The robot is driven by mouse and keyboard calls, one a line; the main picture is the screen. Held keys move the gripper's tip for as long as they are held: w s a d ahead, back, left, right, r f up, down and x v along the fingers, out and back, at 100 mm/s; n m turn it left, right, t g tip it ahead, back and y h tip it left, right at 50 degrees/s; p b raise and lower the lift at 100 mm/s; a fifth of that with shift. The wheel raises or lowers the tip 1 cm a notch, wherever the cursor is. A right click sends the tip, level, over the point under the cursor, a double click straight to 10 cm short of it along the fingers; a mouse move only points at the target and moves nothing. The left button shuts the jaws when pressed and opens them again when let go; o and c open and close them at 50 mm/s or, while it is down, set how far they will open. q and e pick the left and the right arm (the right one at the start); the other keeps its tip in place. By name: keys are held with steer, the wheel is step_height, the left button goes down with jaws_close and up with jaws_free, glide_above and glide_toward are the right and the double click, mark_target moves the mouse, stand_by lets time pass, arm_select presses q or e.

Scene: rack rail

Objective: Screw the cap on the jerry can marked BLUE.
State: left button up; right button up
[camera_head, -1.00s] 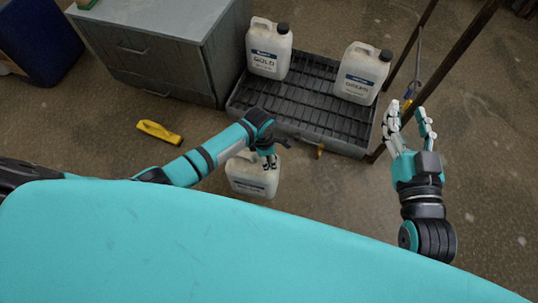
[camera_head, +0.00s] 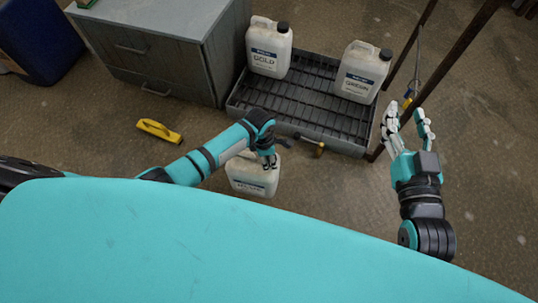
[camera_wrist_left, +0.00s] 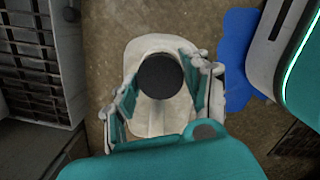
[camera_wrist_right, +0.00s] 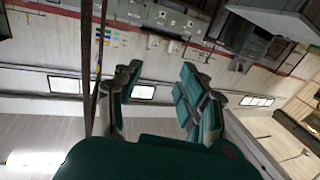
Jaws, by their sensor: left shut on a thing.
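A pale jerry can (camera_head: 243,182) stands on the floor in front of the grate. Its label is partly hidden and I cannot read its word. My left gripper (camera_head: 268,160) is over its top. In the left wrist view, the left gripper (camera_wrist_left: 160,88) is shut on a round black cap (camera_wrist_left: 160,76), with a finger on each side. The cap is over the top of the can (camera_wrist_left: 155,120); I cannot tell how far it is threaded. My right gripper (camera_head: 408,118) is open and empty in the air at the right; it also shows in the right wrist view (camera_wrist_right: 155,90).
Jerry cans marked GOLD (camera_head: 269,50) and GREEN (camera_head: 361,75) stand on the black grated tray (camera_head: 300,95). A grey drawer cabinet (camera_head: 160,60) is at the back left. A yellow object (camera_head: 158,131) lies on the floor. Dark posts (camera_head: 440,75) rise at the right.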

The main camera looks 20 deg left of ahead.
arm_select(q)
steer(key=shift+f, duration=0.25)
arm_select(e)
steer(key=shift+d+f, duration=0.15)
steer(key=shift+f, duration=0.3)
steer(key=shift+f+g, duration=0.1)
steer(key=shift+g, duration=0.2)
arm_select(q)
steer(key=shift+f, duration=0.15)
arm_select(e)
steer(key=shift+f, duration=0.1)
stand_by(0.3)
